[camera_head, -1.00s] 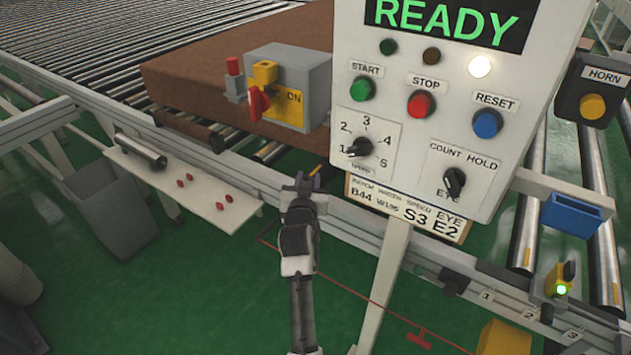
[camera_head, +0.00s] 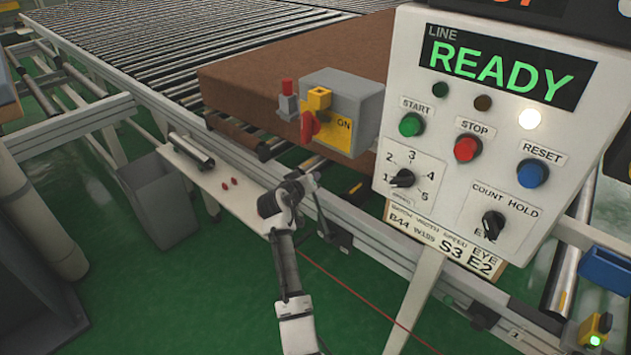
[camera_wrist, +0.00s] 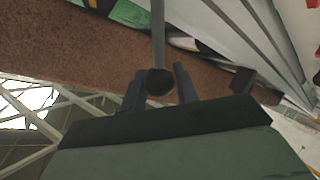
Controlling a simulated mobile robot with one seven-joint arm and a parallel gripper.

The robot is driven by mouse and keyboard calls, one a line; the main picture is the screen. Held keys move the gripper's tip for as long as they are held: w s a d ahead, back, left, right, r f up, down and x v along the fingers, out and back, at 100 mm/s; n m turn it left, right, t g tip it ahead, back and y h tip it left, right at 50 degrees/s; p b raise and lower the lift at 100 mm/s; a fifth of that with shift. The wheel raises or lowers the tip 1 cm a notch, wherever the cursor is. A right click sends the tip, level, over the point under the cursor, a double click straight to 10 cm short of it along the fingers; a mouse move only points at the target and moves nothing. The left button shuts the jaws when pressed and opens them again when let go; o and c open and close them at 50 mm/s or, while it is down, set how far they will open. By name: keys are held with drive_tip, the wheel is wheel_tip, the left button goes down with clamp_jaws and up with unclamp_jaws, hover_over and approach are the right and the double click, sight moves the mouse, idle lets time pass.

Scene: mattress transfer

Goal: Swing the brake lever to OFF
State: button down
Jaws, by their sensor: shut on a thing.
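The brake lever (camera_wrist: 158,38) shows in the wrist view as a grey rod ending in a dark round knob (camera_wrist: 159,82). My gripper (camera_wrist: 159,86) has one dark finger on each side of the knob and is shut on it. In the head view my gripper (camera_head: 308,180) is beside the conveyor's side rail, below the grey switch box.
A grey box with a red rotary switch (camera_head: 310,126) marked ON is above my gripper. The white control panel (camera_head: 450,190) reading READY stands close on the right. A brown mattress (camera_head: 270,90) lies on the rollers behind. A grey bin (camera_head: 158,200) stands left; green floor is open in front.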

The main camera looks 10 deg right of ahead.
drive_tip(key=shift+w+a, duration=0.2)
idle(0.3)
drive_tip(key=c, duration=1.5)
unclamp_jaws()
drive_tip(key=o, duration=0.4)
drive_tip(key=shift+w+f, duration=0.1)
drive_tip(key=shift+f, duration=0.05)
drive_tip(key=b+v, duration=0.2)
drive_tip(key=v, duration=1.2)
drive_tip(key=shift+b, duration=0.35)
